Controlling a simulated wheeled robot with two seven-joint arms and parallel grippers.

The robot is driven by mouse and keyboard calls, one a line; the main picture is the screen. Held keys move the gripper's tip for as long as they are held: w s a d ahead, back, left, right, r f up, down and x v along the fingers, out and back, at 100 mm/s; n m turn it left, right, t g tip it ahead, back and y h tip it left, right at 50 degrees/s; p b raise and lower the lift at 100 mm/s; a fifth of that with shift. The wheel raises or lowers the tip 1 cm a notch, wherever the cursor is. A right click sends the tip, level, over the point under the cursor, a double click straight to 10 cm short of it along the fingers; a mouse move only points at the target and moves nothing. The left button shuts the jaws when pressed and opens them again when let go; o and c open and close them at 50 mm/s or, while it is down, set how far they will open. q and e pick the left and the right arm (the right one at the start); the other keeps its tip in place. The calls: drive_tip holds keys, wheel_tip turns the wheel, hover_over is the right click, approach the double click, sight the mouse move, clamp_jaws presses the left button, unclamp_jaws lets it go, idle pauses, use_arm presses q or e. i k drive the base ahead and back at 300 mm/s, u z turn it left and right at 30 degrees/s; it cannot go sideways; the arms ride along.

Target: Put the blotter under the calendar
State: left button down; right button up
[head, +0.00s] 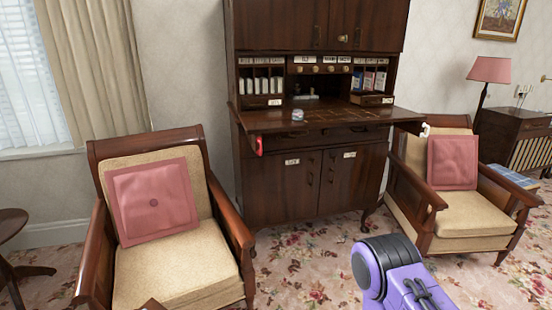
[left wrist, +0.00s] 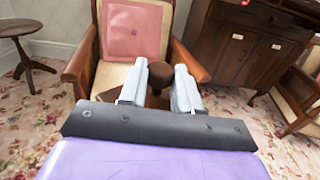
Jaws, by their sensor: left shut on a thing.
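My left gripper (left wrist: 161,72) shows in the left wrist view, with its two pale grey fingers closed on a dark brown wooden thing with rounded parts, which I take to be the blotter (left wrist: 157,102). The fingers and the gripper body hide part of it. It is held in front of an armchair. My left gripper does not show clearly in the head view. I cannot make out the calendar for certain; a small pale blue and white object (head: 297,115) stands on the open desk leaf. My right gripper is out of view; only a purple part of my arm shows.
The dark secretary desk (head: 320,133) has its leaf folded down, with pigeonholes and a niche behind.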

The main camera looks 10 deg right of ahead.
sight(333, 104)
drive_tip(key=z, duration=1.1)
drive_tip(key=i, duration=1.65)
